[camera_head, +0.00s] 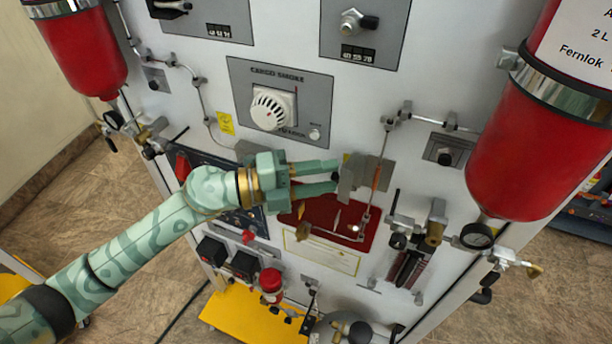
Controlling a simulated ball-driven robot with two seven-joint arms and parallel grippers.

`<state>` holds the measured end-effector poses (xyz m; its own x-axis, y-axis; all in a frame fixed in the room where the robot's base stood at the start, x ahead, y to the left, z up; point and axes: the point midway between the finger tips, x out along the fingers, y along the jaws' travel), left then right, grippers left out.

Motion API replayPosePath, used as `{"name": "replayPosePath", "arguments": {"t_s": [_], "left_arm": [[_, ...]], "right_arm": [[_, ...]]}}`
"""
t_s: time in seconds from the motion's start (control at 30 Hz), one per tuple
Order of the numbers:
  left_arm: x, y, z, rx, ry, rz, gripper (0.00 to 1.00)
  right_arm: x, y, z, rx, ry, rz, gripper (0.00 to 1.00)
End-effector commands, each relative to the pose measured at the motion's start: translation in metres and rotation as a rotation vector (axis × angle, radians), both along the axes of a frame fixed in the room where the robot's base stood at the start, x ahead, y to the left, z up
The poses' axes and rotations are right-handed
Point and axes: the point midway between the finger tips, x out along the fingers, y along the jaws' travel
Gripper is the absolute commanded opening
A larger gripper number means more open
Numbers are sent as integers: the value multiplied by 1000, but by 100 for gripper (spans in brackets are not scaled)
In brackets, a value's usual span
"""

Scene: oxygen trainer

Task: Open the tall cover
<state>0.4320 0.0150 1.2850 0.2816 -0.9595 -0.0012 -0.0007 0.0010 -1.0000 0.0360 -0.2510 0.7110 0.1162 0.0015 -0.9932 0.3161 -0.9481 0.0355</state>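A grey metal cover piece (348,182) stands out from the white panel, right of the panel's middle. It looks upright and narrow, and a wider grey plate (381,172) sits directly to its right; I take these as the tall cover, but cannot tell where one ends and the other begins. My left gripper (336,177) reaches in from the left. Its two green fingers are apart, with a gap between them, and their tips are at the left edge of the narrow piece. I cannot tell whether they touch it. My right gripper is not in view.
A red plate (330,216) with thin piping lies below the cover. Red cylinders flank the panel at left (84,50) and right (525,150). Valves and fittings (434,222) stick out at lower right.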

Motion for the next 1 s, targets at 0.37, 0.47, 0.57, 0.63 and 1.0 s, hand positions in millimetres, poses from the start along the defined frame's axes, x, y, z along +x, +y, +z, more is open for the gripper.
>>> {"name": "replayPosePath", "arguments": {"t_s": [0.37,0.47,0.57,0.63,1.0], "left_arm": [[-9,33,-4,2,2,2,37],[-17,59,-6,5,2,1,37],[-25,86,-6,5,4,1,37],[-30,104,-7,5,4,2,37],[-45,155,-2,1,1,0,37]], "right_arm": [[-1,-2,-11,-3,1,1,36],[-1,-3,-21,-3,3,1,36],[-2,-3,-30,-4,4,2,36],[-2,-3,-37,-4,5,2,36],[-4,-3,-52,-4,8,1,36]]}}
